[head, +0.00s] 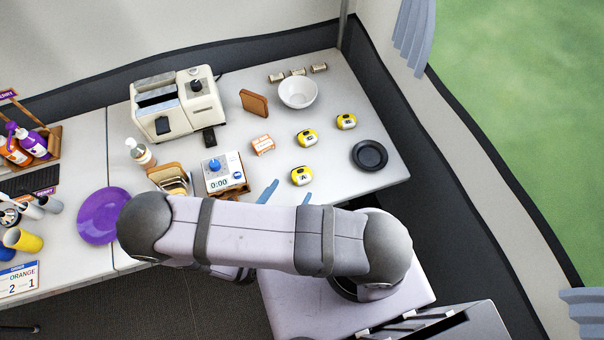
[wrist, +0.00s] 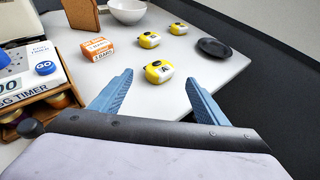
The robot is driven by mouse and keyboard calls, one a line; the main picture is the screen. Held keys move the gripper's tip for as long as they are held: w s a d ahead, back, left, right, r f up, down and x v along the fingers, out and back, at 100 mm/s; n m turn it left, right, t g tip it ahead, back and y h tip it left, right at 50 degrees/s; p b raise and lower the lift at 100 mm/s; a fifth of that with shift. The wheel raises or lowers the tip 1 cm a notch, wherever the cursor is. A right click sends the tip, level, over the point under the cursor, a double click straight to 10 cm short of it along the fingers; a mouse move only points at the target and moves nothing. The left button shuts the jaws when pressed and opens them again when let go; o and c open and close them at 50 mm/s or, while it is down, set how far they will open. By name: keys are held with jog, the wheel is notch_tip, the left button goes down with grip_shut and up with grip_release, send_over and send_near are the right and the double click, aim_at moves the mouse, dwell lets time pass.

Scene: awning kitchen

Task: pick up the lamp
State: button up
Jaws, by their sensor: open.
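Three small yellow-and-white rounded units with dark letters stand on the white table; I take them for the lamps, and cannot tell which one the task names. The nearest lamp (head: 301,176) also shows in the wrist view (wrist: 158,70), just beyond my fingertips. The second lamp (head: 307,138) stands behind it, also in the wrist view (wrist: 149,40). The third lamp (head: 346,121) is farther back right, also in the wrist view (wrist: 178,28). My gripper (head: 287,195) has blue fingers spread wide and empty, also in the wrist view (wrist: 159,84). My arm hides the table's front edge.
An orange-and-white box (head: 263,145) stands left of the lamps. An egg timer (head: 222,172) stands left of my gripper. A black plate (head: 369,155) lies to the right. A white bowl (head: 298,93), bread slice (head: 254,103) and toaster (head: 176,105) are behind.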

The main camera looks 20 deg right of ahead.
aim_at(301, 176)
jog(key=shift+b+x, duration=1.15)
jog(key=shift+x, duration=2.55)
